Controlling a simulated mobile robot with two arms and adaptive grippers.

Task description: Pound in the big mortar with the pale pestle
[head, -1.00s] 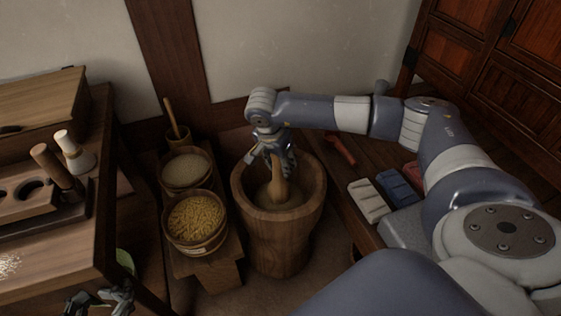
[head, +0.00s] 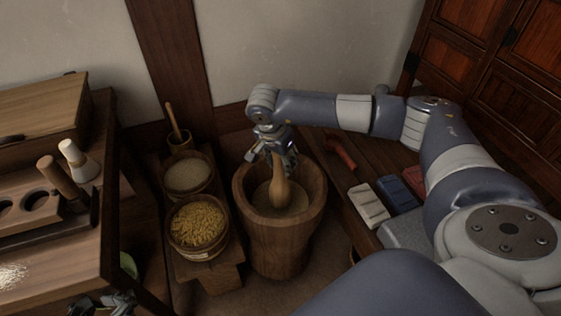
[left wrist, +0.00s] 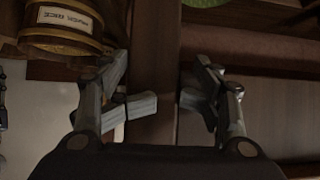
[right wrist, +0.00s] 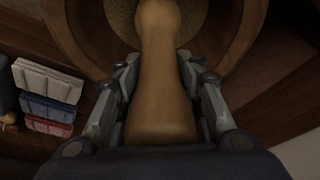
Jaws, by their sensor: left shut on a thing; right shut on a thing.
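The big wooden mortar (head: 280,240) stands on the floor in the middle of the head view, with pale contents inside. The pale pestle (head: 279,193) stands nearly upright in its opening, rounded end down. My right gripper (head: 275,160) is shut on the pestle's upper part above the rim. In the right wrist view the pestle (right wrist: 160,85) runs between both fingers over the mortar. My left gripper (head: 103,303) is low at the bottom left, partly cut off.
A grain tub (head: 198,225) and a second tub (head: 188,175) stand left of the mortar on a low bench. A table (head: 60,255) with a tool rack (head: 28,200) is further left. A red tool (head: 340,152) and coloured blocks (head: 398,195) lie right of the mortar.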

